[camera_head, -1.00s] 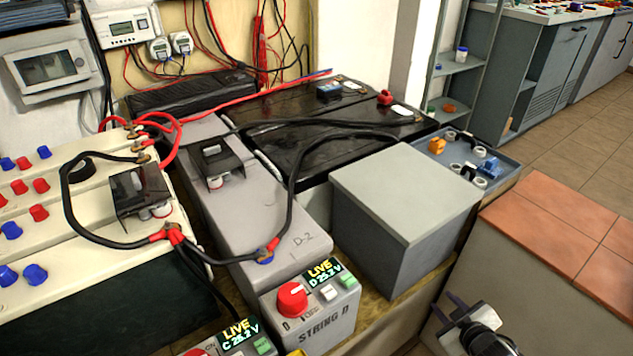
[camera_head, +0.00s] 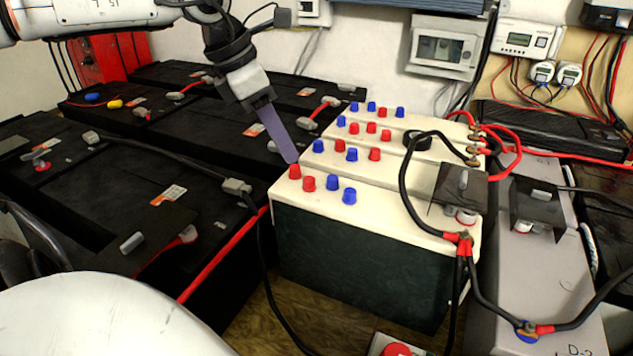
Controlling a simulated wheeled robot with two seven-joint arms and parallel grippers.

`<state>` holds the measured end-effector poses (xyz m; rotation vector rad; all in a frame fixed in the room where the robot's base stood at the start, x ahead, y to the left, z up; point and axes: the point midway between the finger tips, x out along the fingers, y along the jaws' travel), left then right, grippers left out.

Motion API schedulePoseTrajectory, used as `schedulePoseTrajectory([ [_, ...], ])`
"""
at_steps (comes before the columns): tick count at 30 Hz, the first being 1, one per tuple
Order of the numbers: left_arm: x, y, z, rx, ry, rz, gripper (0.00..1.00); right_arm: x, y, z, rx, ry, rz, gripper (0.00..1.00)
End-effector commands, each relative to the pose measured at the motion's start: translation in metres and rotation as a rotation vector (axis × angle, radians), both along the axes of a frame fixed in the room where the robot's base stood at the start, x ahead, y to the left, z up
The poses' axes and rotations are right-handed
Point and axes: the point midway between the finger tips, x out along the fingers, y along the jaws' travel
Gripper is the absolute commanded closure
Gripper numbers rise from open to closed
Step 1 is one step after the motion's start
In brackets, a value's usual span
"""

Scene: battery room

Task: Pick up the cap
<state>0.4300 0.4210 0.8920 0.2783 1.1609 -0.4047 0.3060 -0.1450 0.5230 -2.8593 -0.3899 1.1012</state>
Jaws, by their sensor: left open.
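Several red and blue caps sit in rows on the cream battery tops. The nearest row holds a red cap (camera_head: 295,171), another red cap (camera_head: 309,183) and two blue caps, one at the left (camera_head: 332,182) and one nearer the front (camera_head: 349,196). My left gripper (camera_head: 288,156) reaches down from the upper left. Its purple-grey finger tip shows just above the leftmost red cap of that row; I cannot tell whether they touch. The fingers overlap from this angle, and nothing shows held between them. My right gripper is out of view.
Cream batteries (camera_head: 362,216) stand in the middle, with black batteries (camera_head: 155,215) to the left. Black cables and a bracket (camera_head: 455,185) cross the right side of the cream tops. A grey battery (camera_head: 520,275) stands at the right. Meters hang on the back wall.

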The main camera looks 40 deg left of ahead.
Motion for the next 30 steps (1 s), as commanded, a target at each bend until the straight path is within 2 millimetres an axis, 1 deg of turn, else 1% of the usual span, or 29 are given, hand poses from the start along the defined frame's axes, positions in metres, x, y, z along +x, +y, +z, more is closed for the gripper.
schedulePoseTrajectory([
  [1,0.002,-0.001,-0.010,-0.001,0.004,0.000,0.59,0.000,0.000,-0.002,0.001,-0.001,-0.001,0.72],
  [3,0.006,-0.004,-0.021,-0.003,0.005,0.000,0.59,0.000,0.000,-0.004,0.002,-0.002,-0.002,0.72],
  [6,0.011,-0.006,-0.033,-0.004,0.003,0.000,0.59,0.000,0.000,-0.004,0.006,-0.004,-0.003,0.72],
  [14,0.019,-0.010,-0.048,-0.004,0.000,0.002,0.59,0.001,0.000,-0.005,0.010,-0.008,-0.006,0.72],
  [24,0.038,-0.018,-0.084,-0.006,-0.001,0.003,0.59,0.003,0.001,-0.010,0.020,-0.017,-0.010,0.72],
  [30,0.040,-0.019,-0.087,-0.007,-0.004,0.003,0.59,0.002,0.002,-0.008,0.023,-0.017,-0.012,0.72],
])
